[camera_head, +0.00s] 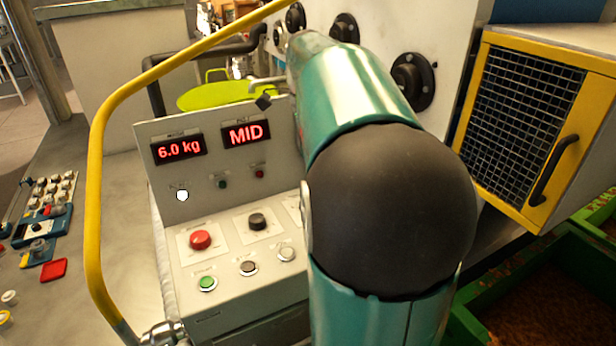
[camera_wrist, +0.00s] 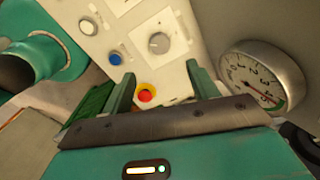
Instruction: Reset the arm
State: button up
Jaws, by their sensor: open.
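My arm, teal with a black joint, fills the middle and right of the head view and hides part of the control panel (camera_head: 230,225). My gripper (camera_wrist: 160,85) shows in the wrist view with its two green fingers apart and nothing between them. Beyond the fingers is a panel face (camera_wrist: 135,35) with a blue button (camera_wrist: 115,59), a grey knob (camera_wrist: 159,43) and a red button on a yellow base (camera_wrist: 147,95). The red button appears between the fingers. I cannot tell how far it is from them. The gripper is hidden in the head view.
The panel displays read "6.0 kg" and "MID". A yellow rail (camera_head: 96,200) curves along the panel's left. A yellow-framed mesh box (camera_head: 525,115) and green bins (camera_head: 540,285) stand at right. A round gauge (camera_wrist: 262,78) sits close to the right finger in the wrist view.

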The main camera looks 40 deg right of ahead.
notch_tip(320, 180, up, 3)
jog(key=shift+f, duration=0.2)
jog(key=shift+a, duration=0.1)
dwell(0.4)
jog(key=s+a+f+n+t, duration=0.2)
jog(key=s+a+f+n, duration=0.1)
jog(key=a+n, duration=0.5)
jog(key=s+a+f+n+t, duration=0.1)
jog(key=s+a+f+n, duration=0.3)
jog(key=a+n, duration=0.4)
jog(key=s+a+f+n+t, duration=0.2)
jog(key=s+a+f+n, duration=0.1)
jog(key=a+n, duration=0.5)
jog(key=s+a, duration=0.1)
jog(key=a, duration=0.2)
jog(key=shift+f+n+t, duration=0.3)
jog(key=shift+n, duration=0.1)
jog(key=shift+r, duration=0.1)
